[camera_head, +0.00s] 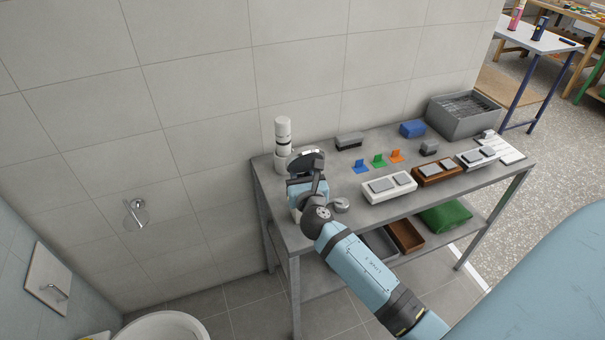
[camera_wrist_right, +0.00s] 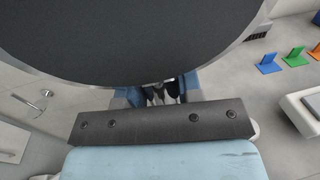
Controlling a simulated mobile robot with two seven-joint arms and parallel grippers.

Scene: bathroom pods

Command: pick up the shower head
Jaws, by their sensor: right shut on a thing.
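The shower head (camera_head: 306,157) has a round dark face with a thin chrome rim. In the head view it is up at my right gripper (camera_head: 311,183), over the left end of the grey table (camera_head: 345,160). In the right wrist view the shower head's dark disc (camera_wrist_right: 130,35) fills the top of the picture. My right gripper (camera_wrist_right: 165,96) is shut on the shower head, just below the disc. My left gripper is not in view.
A white cylinder (camera_head: 283,140) stands close behind the shower head by the tiled wall. Blue, green and orange brackets (camera_head: 379,160), switch boxes (camera_head: 389,187) and a grey crate (camera_head: 464,114) occupy the table to the right. A white basin (camera_head: 162,328) is at lower left.

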